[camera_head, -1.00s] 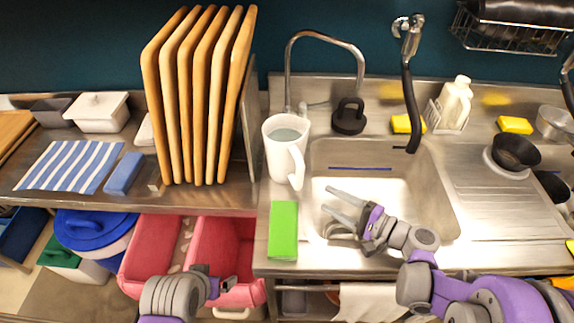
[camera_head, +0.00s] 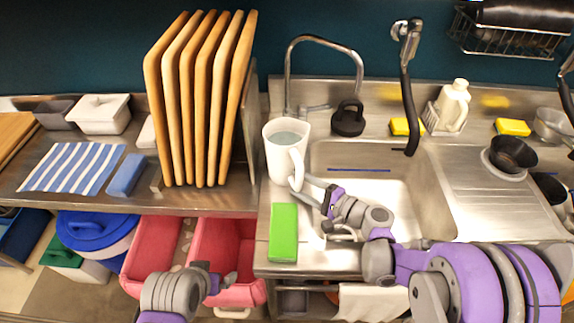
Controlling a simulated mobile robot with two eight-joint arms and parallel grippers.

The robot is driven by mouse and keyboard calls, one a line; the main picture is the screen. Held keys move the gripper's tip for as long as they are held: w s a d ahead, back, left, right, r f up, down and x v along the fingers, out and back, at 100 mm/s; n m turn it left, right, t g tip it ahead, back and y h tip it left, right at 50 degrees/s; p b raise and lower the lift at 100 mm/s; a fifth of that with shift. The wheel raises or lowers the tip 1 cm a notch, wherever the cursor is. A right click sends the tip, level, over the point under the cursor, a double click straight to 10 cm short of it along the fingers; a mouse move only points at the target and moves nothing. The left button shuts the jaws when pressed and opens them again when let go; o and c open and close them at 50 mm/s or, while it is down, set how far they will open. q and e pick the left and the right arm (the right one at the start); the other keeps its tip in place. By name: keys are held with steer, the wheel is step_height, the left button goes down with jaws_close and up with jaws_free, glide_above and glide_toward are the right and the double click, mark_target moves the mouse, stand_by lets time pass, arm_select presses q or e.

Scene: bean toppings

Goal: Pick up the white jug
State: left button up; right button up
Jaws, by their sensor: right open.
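The white jug (camera_head: 278,160) stands upright on the steel counter at the left edge of the sink. It holds what looks like water, and its handle faces the front right. My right gripper (camera_head: 304,186) is open at the handle, its fingertips at the handle's lower part. I cannot tell whether the fingers touch the handle or sit around it. My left gripper (camera_head: 226,284) is low at the left, in front of the red bins and far from the jug. Its fingers are small and I cannot tell whether they are open.
A green sponge (camera_head: 283,232) lies just in front of the jug. Wooden boards (camera_head: 205,100) stand upright to its left. A faucet (camera_head: 287,75) rises behind it, with a black weight-like object (camera_head: 348,118) at the back right. The sink basin (camera_head: 400,195) opens to the right.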

jaws_close()
stand_by(1.3)
